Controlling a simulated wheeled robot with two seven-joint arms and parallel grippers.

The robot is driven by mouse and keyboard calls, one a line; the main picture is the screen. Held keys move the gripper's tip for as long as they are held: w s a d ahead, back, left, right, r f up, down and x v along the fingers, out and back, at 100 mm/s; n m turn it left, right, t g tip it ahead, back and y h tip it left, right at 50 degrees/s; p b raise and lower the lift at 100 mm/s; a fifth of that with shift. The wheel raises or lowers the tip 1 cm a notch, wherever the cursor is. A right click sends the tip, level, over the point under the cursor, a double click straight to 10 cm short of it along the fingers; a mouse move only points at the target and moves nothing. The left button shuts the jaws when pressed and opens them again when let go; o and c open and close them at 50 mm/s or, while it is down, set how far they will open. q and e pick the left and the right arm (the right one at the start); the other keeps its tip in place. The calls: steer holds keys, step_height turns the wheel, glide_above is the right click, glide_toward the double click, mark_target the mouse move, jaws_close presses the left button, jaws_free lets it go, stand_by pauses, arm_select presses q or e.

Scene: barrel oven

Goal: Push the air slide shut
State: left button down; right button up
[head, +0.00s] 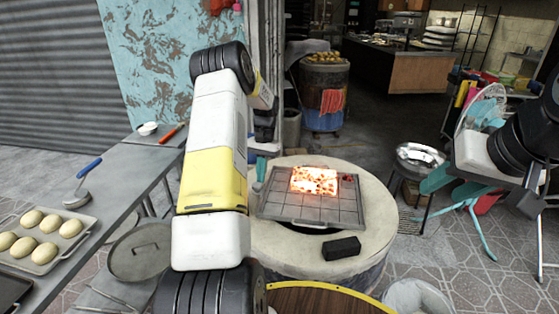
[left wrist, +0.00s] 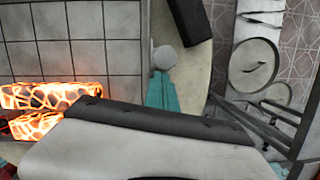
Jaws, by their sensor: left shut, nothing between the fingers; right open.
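The round barrel oven (head: 378,215) has a pale stone top with a grate on it. My left gripper's teal fingers (head: 261,166) are shut and empty at the oven's left rim; they also show in the left wrist view (left wrist: 160,92). A small grey knob (left wrist: 165,57) lies right at the fingertips. Whether it belongs to the air slide, and whether they touch, I cannot tell. My left arm hides part of the oven's left side in the head view, and no slide plate is clearly visible. My right gripper (head: 440,184) is open, away to the right of the oven.
The grate (head: 285,209) carries glowing coals (head: 313,180). A black block (head: 342,248) lies on the front rim. On the left, a metal table (head: 110,176) bears a tray of buns (head: 58,256); a round lid (head: 139,251) lies below. A metal bowl (head: 419,155) stands right of the oven.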

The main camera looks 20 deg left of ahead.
arm_select(q)
steer(key=shift+s, duration=0.15)
steer(key=s+d+r+t, duration=0.1)
steer(key=s+d+r, duration=0.15)
steer(key=r, duration=0.75)
steer(key=s+d+r+t, duration=0.1)
steer(key=d+r, duration=0.2)
steer(key=r, duration=0.7)
steer(key=s+d+r+t+h, duration=0.1)
steer(key=s+d+r+t, duration=0.1)
steer(key=s+d+r, duration=0.45)
steer(key=s+d+r+t, duration=0.2)
steer(key=s+r+t, duration=0.1)
steer(key=s, duration=0.7)
steer(key=s+d+f+t+h, duration=0.1)
steer(key=s+d+f+t, duration=0.1)
steer(key=s, duration=0.8)
steer(key=shift+d, duration=0.45)
